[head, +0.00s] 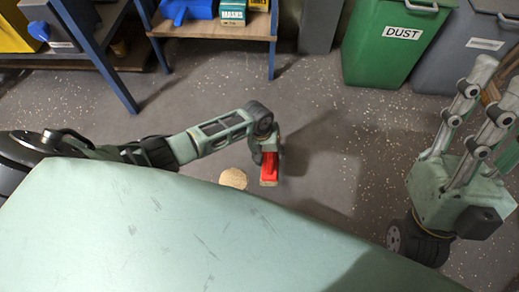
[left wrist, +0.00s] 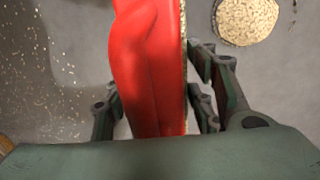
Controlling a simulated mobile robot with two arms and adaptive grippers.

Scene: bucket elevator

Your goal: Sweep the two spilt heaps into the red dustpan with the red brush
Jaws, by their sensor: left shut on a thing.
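My left gripper (head: 268,152) points down toward the floor and is shut on the red brush (head: 269,168). In the left wrist view the brush (left wrist: 150,70) runs up between the fingers, with a pale bristle strip along its right side. One round tan heap (head: 233,178) lies on the floor just left of the brush, apart from it in the picture. The heap also shows at the upper right of the left wrist view (left wrist: 247,20). I cannot make out a second heap or the red dustpan.
My green body covers the lower part of the head view. A green DUST bin (head: 390,45) and a grey bin (head: 460,55) stand at the back right. A shelf (head: 215,25) and blue-framed rack (head: 95,50) stand behind. Pale specks dot the otherwise open grey floor (head: 330,130).

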